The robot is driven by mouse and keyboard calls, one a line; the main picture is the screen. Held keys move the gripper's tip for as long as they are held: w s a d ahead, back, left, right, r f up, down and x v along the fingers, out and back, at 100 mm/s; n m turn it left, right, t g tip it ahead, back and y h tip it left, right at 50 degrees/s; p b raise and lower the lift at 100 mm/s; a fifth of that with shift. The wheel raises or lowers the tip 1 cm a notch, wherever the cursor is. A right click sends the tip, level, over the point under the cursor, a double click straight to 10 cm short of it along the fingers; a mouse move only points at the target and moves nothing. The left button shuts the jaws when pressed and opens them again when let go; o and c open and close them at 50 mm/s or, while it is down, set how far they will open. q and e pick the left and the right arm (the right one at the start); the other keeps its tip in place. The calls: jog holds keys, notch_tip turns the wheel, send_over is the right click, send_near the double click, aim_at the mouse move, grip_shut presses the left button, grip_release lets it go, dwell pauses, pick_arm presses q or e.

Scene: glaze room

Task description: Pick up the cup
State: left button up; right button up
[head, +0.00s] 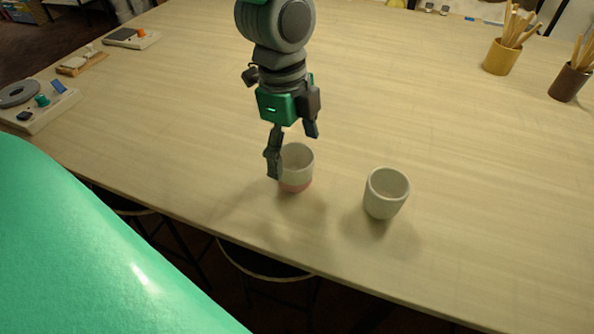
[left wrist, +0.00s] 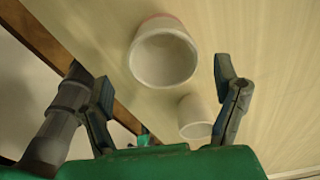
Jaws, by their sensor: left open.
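Two cups stand upright on the wooden table. The white cup with a pink lower part (head: 298,178) is near the middle of the head view; the plain whitish cup (head: 386,194) stands to its right, apart from it. My left gripper (head: 292,152) is open and empty over the pink-based cup, one finger overlapping its left side in the picture; contact cannot be told. In the left wrist view the pink-based cup (left wrist: 163,55) shows large, ahead of the open fingers of the gripper (left wrist: 163,78), and the plain cup (left wrist: 195,117) shows smaller. My right gripper is not in view.
A yellow holder (head: 501,58) and a brown holder (head: 569,82), both with wooden tools, stand at the right. Small trays and devices (head: 40,105) line the left edge. The table's front edge (head: 330,283) is near the cups, with stools below. The table's middle is clear.

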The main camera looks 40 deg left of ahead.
aim_at(297, 168)
pick_arm(q)
jog(key=f, duration=0.5)
jog(key=shift+w+f+b, duration=0.25)
jog(key=shift+w+b, duration=0.1)
jog(key=shift+s+r, duration=0.1)
jog(key=c, duration=1.3)
